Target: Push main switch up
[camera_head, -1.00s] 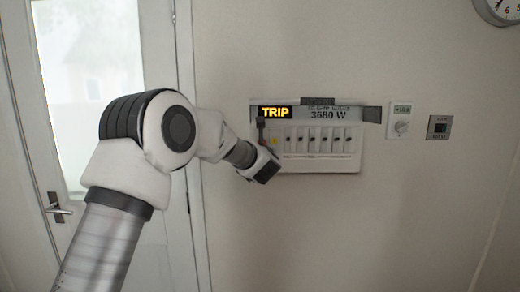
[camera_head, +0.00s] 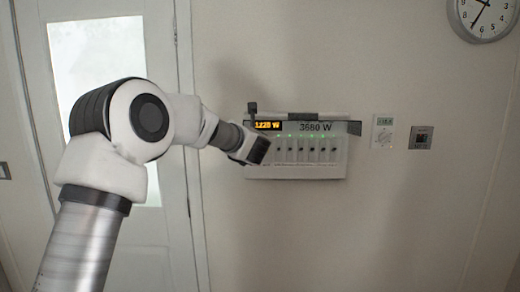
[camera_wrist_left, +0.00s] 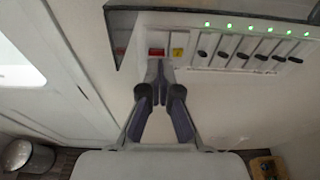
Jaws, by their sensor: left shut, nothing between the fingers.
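The white switch panel (camera_head: 325,172) is on the wall; its display (camera_head: 267,125) shows a yellow wattage reading, apparently 1225 W. The red main switch (camera_wrist_left: 156,52) is at the left end of the row in the left wrist view, beside a yellow label. It appears to be up. My left gripper (camera_wrist_left: 160,72) is shut and empty, its fingertips just below the red switch, touching or very close; I cannot tell which. In the head view my left gripper (camera_head: 256,150) covers the panel's left end and hides the red switch. My right gripper is out of view.
Several black breaker switches (camera_wrist_left: 237,60) sit right of the main switch, with lit green lamps (camera_wrist_left: 253,27) above them. A thermostat (camera_head: 383,131) and a small wall unit (camera_head: 420,138) are farther right. A door (camera_head: 150,190) is at left. A bin (camera_wrist_left: 28,160) stands on the floor.

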